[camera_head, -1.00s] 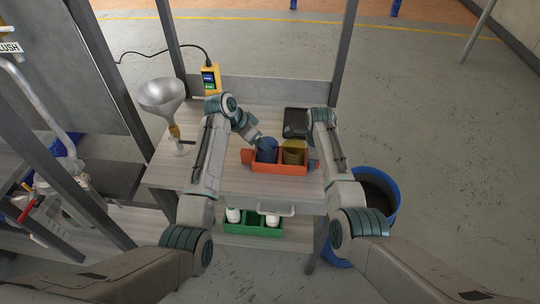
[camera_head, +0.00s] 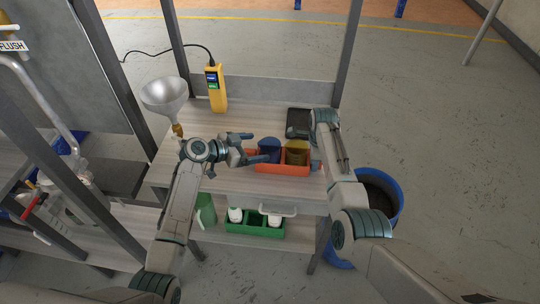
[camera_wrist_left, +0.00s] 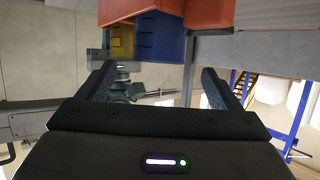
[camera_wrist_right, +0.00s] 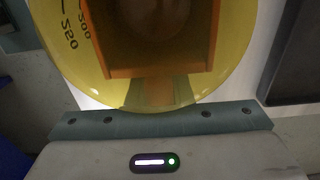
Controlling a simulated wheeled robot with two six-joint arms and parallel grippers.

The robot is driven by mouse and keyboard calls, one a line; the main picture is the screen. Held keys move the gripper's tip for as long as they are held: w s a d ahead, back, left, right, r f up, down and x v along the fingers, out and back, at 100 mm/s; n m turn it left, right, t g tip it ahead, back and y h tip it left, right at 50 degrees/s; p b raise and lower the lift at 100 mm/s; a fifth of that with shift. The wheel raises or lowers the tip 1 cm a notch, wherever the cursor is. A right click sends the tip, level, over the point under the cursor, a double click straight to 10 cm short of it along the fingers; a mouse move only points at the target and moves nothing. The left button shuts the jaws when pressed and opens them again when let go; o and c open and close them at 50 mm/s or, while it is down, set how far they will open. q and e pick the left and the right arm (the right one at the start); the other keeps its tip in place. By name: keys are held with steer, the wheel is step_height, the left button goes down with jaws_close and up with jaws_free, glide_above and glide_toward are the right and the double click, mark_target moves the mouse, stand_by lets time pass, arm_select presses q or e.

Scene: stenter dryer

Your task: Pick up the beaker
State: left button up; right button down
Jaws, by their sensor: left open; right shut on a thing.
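A yellow beaker (camera_head: 297,152) stands at the right of an orange tray (camera_head: 283,168) on the table. A blue container (camera_head: 269,150) is beside it. In the right wrist view the see-through yellow beaker (camera_wrist_right: 150,90), with dark volume marks, fills the space before my right gripper (camera_wrist_right: 157,112); orange tray edges show through it. My right gripper is shut on the beaker; its fingers are mostly hidden in the head view. My left gripper (camera_head: 260,147) is open and empty, just left of the blue container. The left wrist view shows orange (camera_wrist_left: 208,14), blue and yellow surfaces ahead.
A metal funnel (camera_head: 165,95) on a stand and a yellow handheld device (camera_head: 217,88) are at the back left. A black tray (camera_head: 298,122) lies behind the beaker. A green crate (camera_head: 240,228) with white bottles is below, and a blue bucket (camera_head: 395,205) stands right.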

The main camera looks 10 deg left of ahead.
mark_target(278, 145)
arm_select(q)
steer(key=x, duration=0.6)
steer(key=shift+w+d+f, duration=0.1)
steer(key=shift+d+f, duration=0.05)
steer(key=shift+d, duration=0.15)
steer(key=shift+c, duration=0.3)
steer(key=c, duration=1.3)
steer(key=shift+o, duration=0.2)
step_height(278, 145, up, 10)
arm_select(e)
steer(key=c, duration=1.2)
jaws_free()
steer(key=shift+r, duration=0.1)
arm_select(q)
steer(key=shift+a, duration=0.1)
arm_select(e)
step_height(278, 145, up, 12)
steer(key=shift+f, duration=0.1)
